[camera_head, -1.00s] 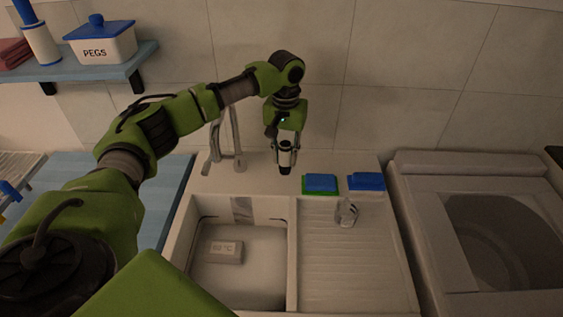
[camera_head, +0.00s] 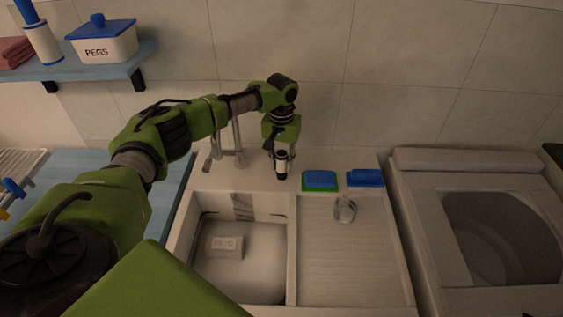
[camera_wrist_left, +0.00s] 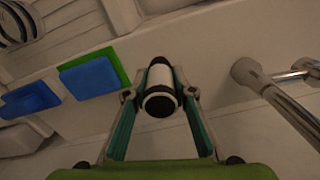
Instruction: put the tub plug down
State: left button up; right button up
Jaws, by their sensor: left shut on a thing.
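The tub plug (camera_wrist_left: 160,88), a small black and white cylinder, is between the fingers of my left gripper (camera_wrist_left: 160,100) in the left wrist view. In the head view my left gripper (camera_head: 281,160) points down and is shut on the plug (camera_head: 281,168). It is over the sink's back ledge (camera_head: 262,180), between the tap and the sponges. I cannot tell whether the plug's lower end touches the ledge. My right gripper is not in view.
The chrome tap (camera_head: 237,150) stands left of the gripper. A blue and green sponge (camera_head: 320,180) and a blue one (camera_head: 366,178) lie to the right. A clear glass-like object (camera_head: 345,209) is on the drainboard (camera_head: 350,260). The basin (camera_head: 255,275) holds a pale block (camera_head: 226,247).

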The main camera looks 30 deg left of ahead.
pick_arm(q)
jog(key=o, duration=1)
jog(key=shift+f, duration=0.15)
jog(key=shift+o, duration=0.2)
notch_tip(320, 180, up, 11)
jog(key=shift+r+b, duration=0.2)
jog(key=shift+b, duration=0.95)
jog(key=shift+r, duration=0.55)
